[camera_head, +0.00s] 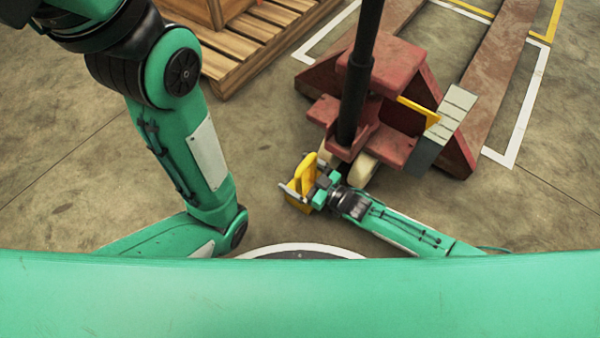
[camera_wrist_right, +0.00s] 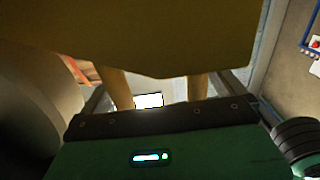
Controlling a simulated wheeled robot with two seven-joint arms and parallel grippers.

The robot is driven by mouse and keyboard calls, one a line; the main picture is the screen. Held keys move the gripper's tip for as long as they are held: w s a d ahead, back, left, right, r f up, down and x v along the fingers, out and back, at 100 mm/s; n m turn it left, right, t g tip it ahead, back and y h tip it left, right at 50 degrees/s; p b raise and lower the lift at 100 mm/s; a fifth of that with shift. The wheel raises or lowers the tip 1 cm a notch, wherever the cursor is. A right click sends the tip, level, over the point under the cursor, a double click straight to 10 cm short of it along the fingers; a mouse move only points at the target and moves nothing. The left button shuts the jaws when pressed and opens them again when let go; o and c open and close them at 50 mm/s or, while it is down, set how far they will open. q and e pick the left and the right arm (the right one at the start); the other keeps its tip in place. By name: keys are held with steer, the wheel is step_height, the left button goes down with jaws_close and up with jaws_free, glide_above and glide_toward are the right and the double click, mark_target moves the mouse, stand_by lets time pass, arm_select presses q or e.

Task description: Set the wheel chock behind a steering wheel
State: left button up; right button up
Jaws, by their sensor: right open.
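The yellow wheel chock (camera_head: 305,172) is on the floor in front of the pallet jack, close to its cream steering wheels (camera_head: 361,170). My right gripper (camera_head: 298,188) is at the chock, its open fingers on either side of part of it. In the right wrist view, the yellow chock (camera_wrist_right: 150,35) fills the top and two yellow bars reach down between the spread fingers. A gap shows at the fingers, and I cannot tell exactly how near the chock is to the wheel. My left arm is in the head view, but its gripper is not.
The red pallet jack (camera_head: 388,68) with its black upright handle (camera_head: 361,70) stands right behind the gripper. A grey box (camera_head: 445,125) is at its right side. A wooden pallet (camera_head: 250,45) lies at the upper left. Concrete floor is clear at left and right.

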steer(key=shift+s+d+r, duration=0.15)
steer(key=shift+d+r, duration=0.05)
steer(key=p+v, duration=0.5)
steer(key=v, duration=0.6)
steer(key=shift+d, duration=0.25)
steer(key=shift+s, duration=0.15)
